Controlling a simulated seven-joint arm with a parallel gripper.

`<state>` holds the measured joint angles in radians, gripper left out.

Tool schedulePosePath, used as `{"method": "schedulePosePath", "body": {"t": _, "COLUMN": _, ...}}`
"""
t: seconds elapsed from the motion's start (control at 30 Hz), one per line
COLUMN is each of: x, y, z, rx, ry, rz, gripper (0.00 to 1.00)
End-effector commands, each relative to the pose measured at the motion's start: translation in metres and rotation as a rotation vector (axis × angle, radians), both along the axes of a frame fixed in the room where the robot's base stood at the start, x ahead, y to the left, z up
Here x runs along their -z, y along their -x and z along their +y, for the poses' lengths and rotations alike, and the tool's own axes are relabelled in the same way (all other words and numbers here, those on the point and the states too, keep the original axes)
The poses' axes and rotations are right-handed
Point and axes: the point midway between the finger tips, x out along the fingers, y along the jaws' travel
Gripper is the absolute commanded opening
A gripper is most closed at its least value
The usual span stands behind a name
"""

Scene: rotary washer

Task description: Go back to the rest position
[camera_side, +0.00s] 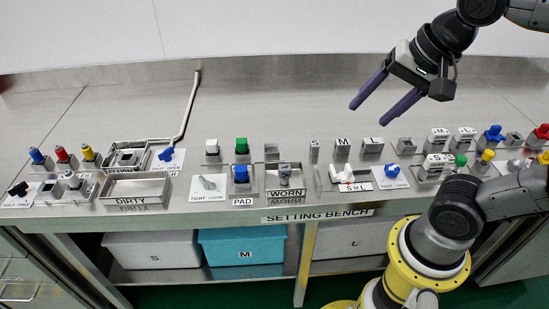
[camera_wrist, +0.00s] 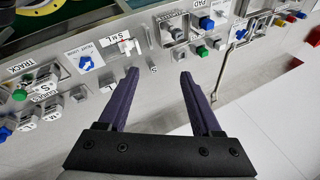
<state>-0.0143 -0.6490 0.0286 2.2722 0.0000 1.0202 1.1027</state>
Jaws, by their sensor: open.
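My gripper (camera_side: 386,98) hangs above the right part of the steel bench (camera_side: 245,103), with its two purple fingers pointing down and to the left. In the wrist view my gripper (camera_wrist: 158,80) is open, its fingers wide apart with nothing between them. The fingertips are well above the bench top and touch nothing.
The bench holds several fixtures: the DIRTY tray (camera_side: 137,203), the WORN tray (camera_side: 286,194), a blue block on the PAD (camera_side: 241,173) and, at right, coloured knobs such as a blue one (camera_side: 493,134). Bins, one blue (camera_side: 245,250), stand underneath. The back of the bench is mostly clear.

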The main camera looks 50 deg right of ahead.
Motion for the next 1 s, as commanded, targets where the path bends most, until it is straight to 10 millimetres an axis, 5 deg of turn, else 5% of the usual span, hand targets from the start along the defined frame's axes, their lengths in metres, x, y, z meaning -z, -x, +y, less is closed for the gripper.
{"method": "schedulePosePath", "body": {"t": 0.23, "x": 0.037, "y": 0.031, "z": -0.003, "rx": -0.484, "ry": 0.26, "rz": -0.022, "gripper": 0.66}}
{"method": "schedulePosePath", "body": {"t": 0.5, "x": 0.052, "y": 0.033, "z": -0.003, "rx": -0.882, "ry": 0.465, "rz": -0.02, "gripper": 0.66}}
{"method": "schedulePosePath", "body": {"t": 1.0, "x": 0.051, "y": 0.032, "z": -0.003, "rx": -0.966, "ry": 0.51, "rz": -0.023, "gripper": 0.66}}
